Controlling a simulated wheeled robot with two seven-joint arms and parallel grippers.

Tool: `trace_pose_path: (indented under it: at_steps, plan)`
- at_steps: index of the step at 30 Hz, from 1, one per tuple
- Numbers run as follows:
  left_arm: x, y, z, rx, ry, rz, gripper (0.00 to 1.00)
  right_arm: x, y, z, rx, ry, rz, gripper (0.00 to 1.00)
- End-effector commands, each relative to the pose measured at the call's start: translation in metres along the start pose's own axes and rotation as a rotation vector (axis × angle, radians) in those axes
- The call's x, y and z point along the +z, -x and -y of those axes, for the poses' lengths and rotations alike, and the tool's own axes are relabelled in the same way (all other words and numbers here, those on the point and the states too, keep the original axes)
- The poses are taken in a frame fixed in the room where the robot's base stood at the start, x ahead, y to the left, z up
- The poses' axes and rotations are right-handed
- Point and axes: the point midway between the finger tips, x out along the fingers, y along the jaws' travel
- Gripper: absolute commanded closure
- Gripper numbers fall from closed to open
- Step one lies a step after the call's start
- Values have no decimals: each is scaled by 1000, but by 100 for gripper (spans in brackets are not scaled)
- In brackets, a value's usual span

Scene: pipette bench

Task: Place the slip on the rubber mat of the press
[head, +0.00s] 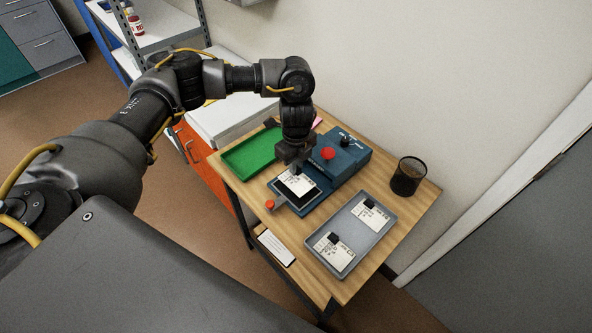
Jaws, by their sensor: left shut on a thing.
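The blue press (347,160) stands on the wooden table, with a red knob on its near side. Its black rubber mat (289,197) lies on the base plate at the press's near left. My left gripper (298,167) points down over the mat and is shut on a white printed slip (300,184). The slip overlaps much of the mat in the view. I cannot tell whether it touches the mat or hangs just above it. The gripper hides the slip's upper edge. My right gripper is not in view.
A grey tray (350,267) with two more printed slips (333,253) lies in front right. A green tray (250,153), which looks empty, lies at the left. A black mesh cup (407,176) stands at the right. A red-tipped handle (270,204) sticks out from the press's near left.

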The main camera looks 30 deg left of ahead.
Motion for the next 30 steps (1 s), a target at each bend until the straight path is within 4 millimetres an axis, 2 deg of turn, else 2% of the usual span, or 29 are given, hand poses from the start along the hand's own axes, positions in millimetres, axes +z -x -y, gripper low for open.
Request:
trace_pose_path:
  at_steps: [3, 6, 19, 20, 24, 30]
  plan:
    - [-1, -20, -2, 6, 4, -3, 100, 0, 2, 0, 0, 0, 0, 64]
    - [-1, -28, -2, 4, 3, -2, 100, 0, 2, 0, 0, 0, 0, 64]
    - [-1, -34, -1, 2, 1, -1, 100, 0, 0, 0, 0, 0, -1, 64]
    - [-1, -33, -1, 1, 1, -1, 83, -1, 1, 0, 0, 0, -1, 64]
    - [-1, -33, -1, 2, 1, -1, 65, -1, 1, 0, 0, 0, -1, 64]
    - [-1, -33, -1, 2, 1, -1, 65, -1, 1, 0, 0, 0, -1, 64]
